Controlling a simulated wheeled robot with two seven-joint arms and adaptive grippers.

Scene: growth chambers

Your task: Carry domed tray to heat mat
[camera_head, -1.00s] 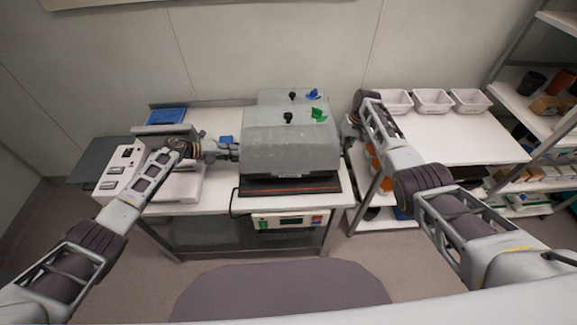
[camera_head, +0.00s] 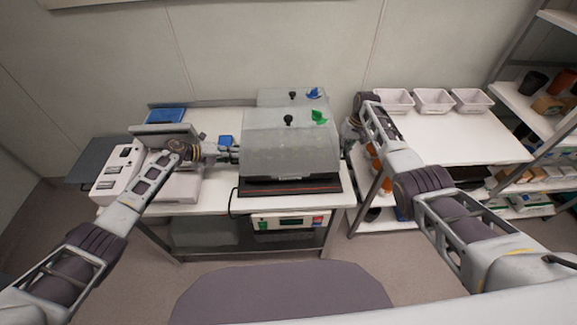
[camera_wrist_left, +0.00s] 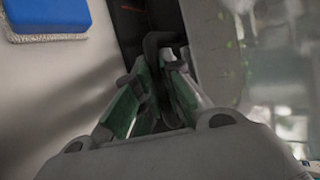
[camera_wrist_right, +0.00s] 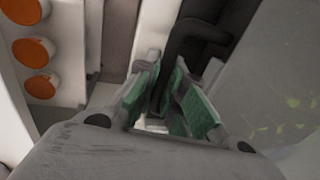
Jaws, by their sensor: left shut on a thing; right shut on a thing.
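The domed tray in front has a cloudy dome (camera_head: 285,150) with a black knob and a green tag; its dark base shows as a thin band. It is over the black heat mat (camera_head: 338,190), whose orange-lined front edge shows. I cannot tell whether the base touches the mat. My left gripper (camera_head: 233,155) is shut on a dark handle at the tray's left side, seen between green pads in the left wrist view (camera_wrist_left: 158,85). My right gripper (camera_head: 348,135) is shut on a dark handle at the right side; the pads show in the right wrist view (camera_wrist_right: 165,95).
A second dome (camera_head: 272,97) with a blue tag stands close behind. A control box (camera_head: 292,223) hangs at the bench front. White and grey devices (camera_head: 122,170) stand left. A shelf with orange-topped items is right, near my right gripper. White tubs (camera_head: 433,100) stand farther right.

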